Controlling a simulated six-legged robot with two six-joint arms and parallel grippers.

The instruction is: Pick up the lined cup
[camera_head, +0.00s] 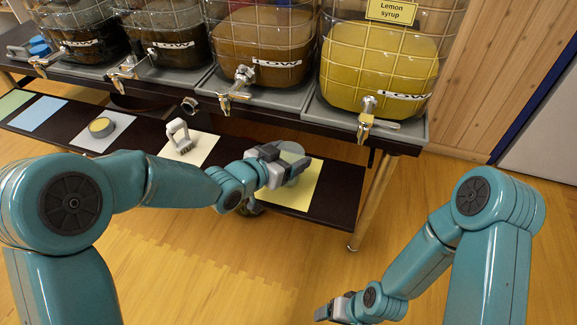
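A grey-green cup (293,153) stands on a yellow mat (318,190) at the right of the dark lower shelf. It is partly hidden behind my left gripper (272,163), and I cannot make out lines on it. My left gripper is right at the cup's left side; whether its fingers touch the cup, or how far apart they are, is not clear. My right gripper (328,311) is low at the bottom of the view, far from the shelf, with its fingers too small to read.
Several tapped jars stand above, including a yellow one labelled Lemon syrup (378,75); its tap (366,118) overhangs the shelf. A whitish object (179,137) and a round tin (101,127) sit on mats farther left. The wooden floor in front is clear.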

